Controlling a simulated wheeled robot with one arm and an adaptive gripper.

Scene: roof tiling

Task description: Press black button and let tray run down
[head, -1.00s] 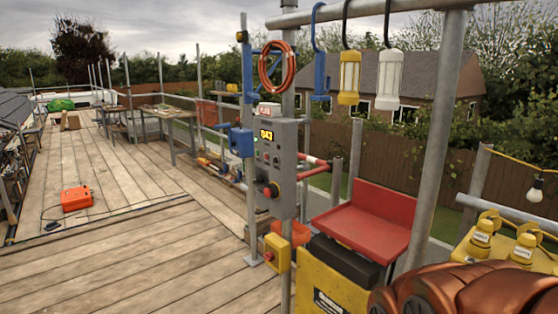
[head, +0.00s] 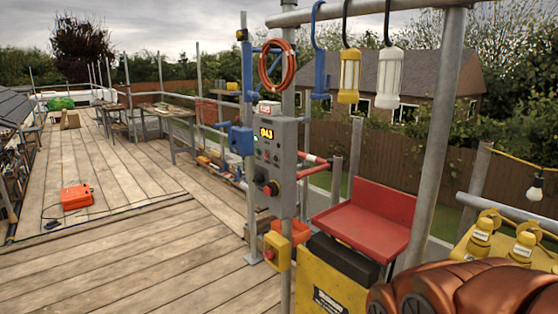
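A grey control box (head: 276,165) hangs on a scaffold post near the middle of the head view. It has a lit yellow number display (head: 266,133), small buttons and a large dark round knob or button (head: 271,188) with yellow around it. I cannot tell for sure which control is the black button. A red tray-like platform (head: 370,225) with a raised back stands right of the box, above a yellow and black machine (head: 335,275). It may be the tray. My gripper is not in view.
A yellow box with a red button (head: 277,252) sits low on the post. An orange case (head: 76,197) lies on the mostly clear plank deck.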

